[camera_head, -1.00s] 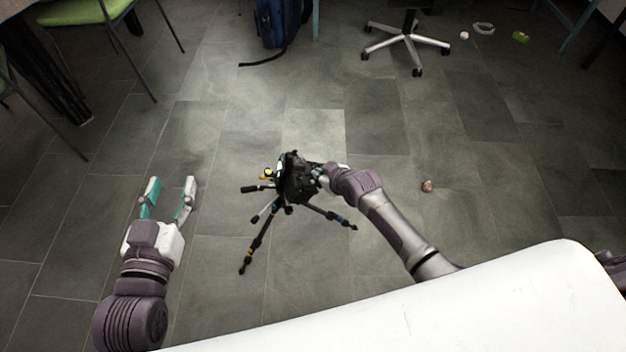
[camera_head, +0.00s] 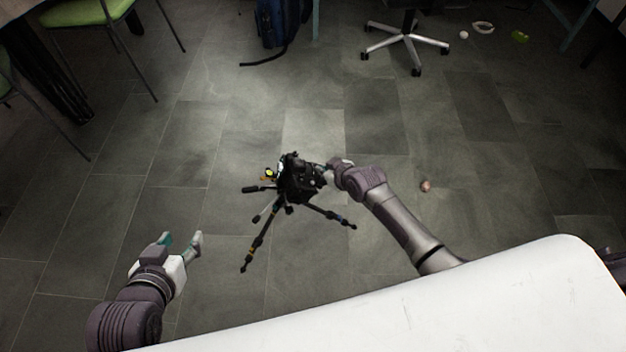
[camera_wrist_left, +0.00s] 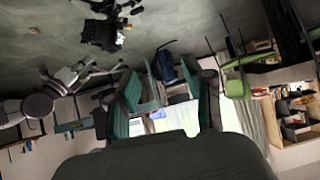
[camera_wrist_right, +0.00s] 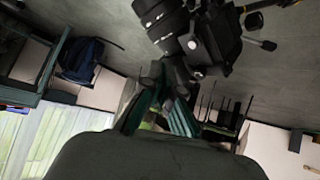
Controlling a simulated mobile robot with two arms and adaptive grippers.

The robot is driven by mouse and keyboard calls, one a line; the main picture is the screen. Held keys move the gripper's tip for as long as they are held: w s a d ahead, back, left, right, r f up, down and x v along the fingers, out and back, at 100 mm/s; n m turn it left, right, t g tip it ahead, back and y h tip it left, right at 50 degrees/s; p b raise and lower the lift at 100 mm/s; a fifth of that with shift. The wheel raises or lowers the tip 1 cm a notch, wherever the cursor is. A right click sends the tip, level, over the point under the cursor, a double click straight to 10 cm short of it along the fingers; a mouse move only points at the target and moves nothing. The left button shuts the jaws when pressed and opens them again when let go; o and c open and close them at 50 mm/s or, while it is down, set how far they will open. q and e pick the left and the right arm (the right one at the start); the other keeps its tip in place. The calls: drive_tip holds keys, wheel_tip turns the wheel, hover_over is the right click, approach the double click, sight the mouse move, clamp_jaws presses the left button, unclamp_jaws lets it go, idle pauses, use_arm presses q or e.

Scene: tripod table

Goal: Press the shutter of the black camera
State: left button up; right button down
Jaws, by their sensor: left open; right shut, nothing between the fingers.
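The black camera (camera_head: 300,180) stands on a tripod (camera_head: 262,228) with spread legs on the floor. The camera also shows large in the right wrist view (camera_wrist_right: 205,40) and small in the left wrist view (camera_wrist_left: 103,34). My right gripper (camera_head: 328,172) is shut and empty at the right side of the camera; I cannot tell whether it touches. In the right wrist view its fingertips (camera_wrist_right: 165,80) are just below the camera body. The shutter button cannot be made out. My left gripper (camera_head: 181,240) is open and empty, well to the left of the tripod.
A white surface (camera_head: 450,300) fills the lower right foreground. A small round object (camera_head: 425,186) lies on the floor right of my right arm. An office chair base (camera_head: 405,42), a blue backpack (camera_head: 280,22) and a green chair (camera_head: 85,12) are at the back. The floor around the tripod is mostly clear.

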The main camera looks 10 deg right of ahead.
use_arm(q)
drive_tip(key=s+a+f+g+y+p, duration=0.1)
drive_tip(key=s+a+f+g, duration=0.2)
drive_tip(key=s, duration=0.5)
drive_tip(key=shift+f+g+p, duration=0.4)
drive_tip(key=shift+f+g, duration=0.3)
drive_tip(key=shift+g, duration=0.4)
use_arm(e)
drive_tip(key=shift+d+r, duration=0.3)
drive_tip(key=shift+r, duration=0.2)
drive_tip(key=shift+d+r, duration=0.25)
drive_tip(key=shift+r, duration=0.25)
use_arm(q)
drive_tip(key=shift+d, duration=0.1)
